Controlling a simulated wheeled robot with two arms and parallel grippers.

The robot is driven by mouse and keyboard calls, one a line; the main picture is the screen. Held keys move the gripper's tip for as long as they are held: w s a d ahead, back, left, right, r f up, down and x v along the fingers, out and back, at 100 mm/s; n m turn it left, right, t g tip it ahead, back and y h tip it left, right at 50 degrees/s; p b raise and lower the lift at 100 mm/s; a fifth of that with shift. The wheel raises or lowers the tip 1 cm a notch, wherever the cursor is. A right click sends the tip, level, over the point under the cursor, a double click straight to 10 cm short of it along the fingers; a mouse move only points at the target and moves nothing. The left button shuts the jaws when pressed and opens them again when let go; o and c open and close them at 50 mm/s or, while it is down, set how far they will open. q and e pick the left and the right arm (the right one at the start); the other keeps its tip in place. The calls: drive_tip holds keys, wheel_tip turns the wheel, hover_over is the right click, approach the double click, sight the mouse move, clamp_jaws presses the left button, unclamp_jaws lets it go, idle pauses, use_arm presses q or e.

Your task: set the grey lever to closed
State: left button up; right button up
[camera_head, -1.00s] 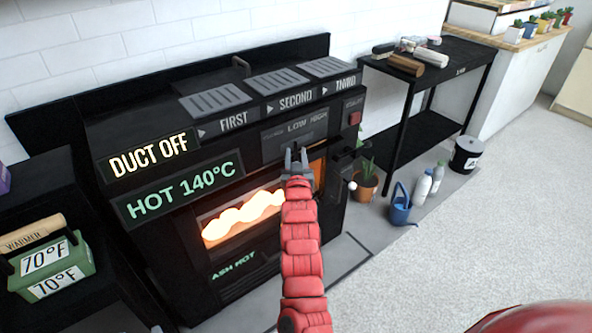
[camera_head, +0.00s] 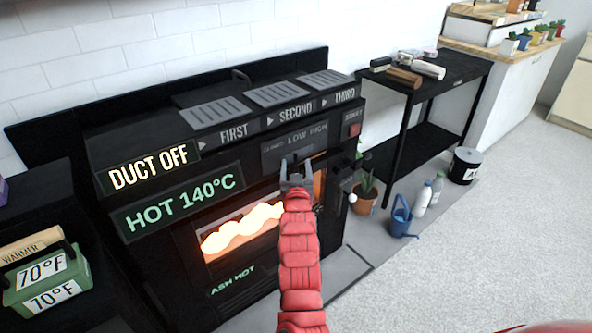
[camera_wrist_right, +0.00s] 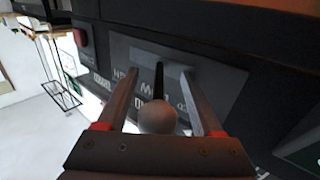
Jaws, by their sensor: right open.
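The grey lever shows in the right wrist view as a round grey knob (camera_wrist_right: 157,117) on a thin black stem. It stands out from a grey panel (camera_wrist_right: 222,85), which in the head view (camera_head: 270,155) bears a faint left label, LOW and HIGH. My right gripper (camera_head: 297,166) is in front of this panel and hides the lever in the head view. In the right wrist view the gripper (camera_wrist_right: 160,75) is open, one finger on each side of the knob and stem, with gaps visible. I cannot tell exactly which label the lever stands at. My left gripper is not in view.
The black stove (camera_head: 160,275) has a glowing firebox window (camera_head: 243,228) below the panel. A red button (camera_head: 354,130) is right of the panel. A black side table (camera_head: 455,67) stands at right. A potted plant (camera_head: 364,200) and blue watering can (camera_head: 401,218) are on the floor.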

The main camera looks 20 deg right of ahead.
drive_tip(key=shift+s+a, duration=0.25)
drive_tip(key=shift+s, duration=0.25)
drive_tip(key=p+v, duration=0.4)
drive_tip(key=v, duration=1.2)
drive_tip(key=shift+s, duration=0.15)
drive_tip(key=shift+r, duration=0.1)
